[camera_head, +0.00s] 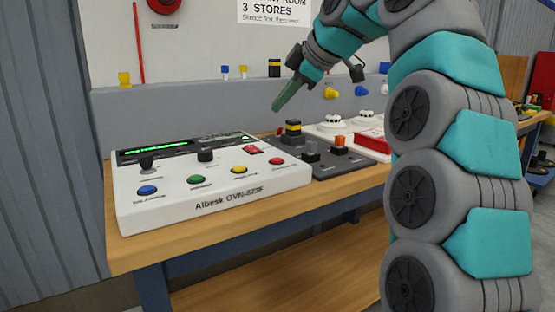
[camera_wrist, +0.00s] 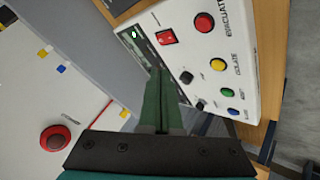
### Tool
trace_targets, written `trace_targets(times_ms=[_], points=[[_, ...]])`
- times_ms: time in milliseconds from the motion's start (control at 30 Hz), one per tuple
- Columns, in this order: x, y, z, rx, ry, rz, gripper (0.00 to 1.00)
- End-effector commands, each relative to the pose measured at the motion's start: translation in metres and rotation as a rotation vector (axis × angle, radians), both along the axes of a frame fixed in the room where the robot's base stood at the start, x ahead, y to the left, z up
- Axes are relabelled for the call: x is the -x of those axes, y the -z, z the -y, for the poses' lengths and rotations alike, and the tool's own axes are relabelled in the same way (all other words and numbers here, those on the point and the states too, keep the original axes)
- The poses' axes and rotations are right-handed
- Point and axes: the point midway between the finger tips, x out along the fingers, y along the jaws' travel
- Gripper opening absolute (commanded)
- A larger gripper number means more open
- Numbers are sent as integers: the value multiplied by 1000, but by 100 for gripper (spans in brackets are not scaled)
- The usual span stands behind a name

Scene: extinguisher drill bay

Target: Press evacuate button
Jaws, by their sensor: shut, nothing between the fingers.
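The white control panel (camera_head: 170,212) stands on the wooden bench, with a row of round buttons along its front. In the wrist view, the red evacuate button (camera_wrist: 204,22) is at the upper end of that row, beside the printed word EVACUATE. In the head view, the small red button (camera_head: 276,161) is at the right end of the row. My gripper (camera_head: 276,108) is shut and empty, above the bench behind the panel, apart from the button. Its green fingers (camera_wrist: 159,72) also show in the wrist view, left of and below the evacuate button.
The panel also carries a yellow button (camera_wrist: 218,64), a green button (camera_wrist: 227,92), a blue button (camera_wrist: 232,112), a red rocker switch (camera_wrist: 165,37) and black knobs. A dark box (camera_head: 333,164) with an orange knob stands right of it. A grey wall ledge (camera_head: 180,105) runs behind.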

Motion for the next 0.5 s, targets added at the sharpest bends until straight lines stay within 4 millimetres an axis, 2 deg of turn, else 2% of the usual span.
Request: trace_targets(times_ms=[367, 500], points=[[0, 12, 0, -1, 0, -3, 0], [1, 24, 0, 2, -1, -6, 0]])
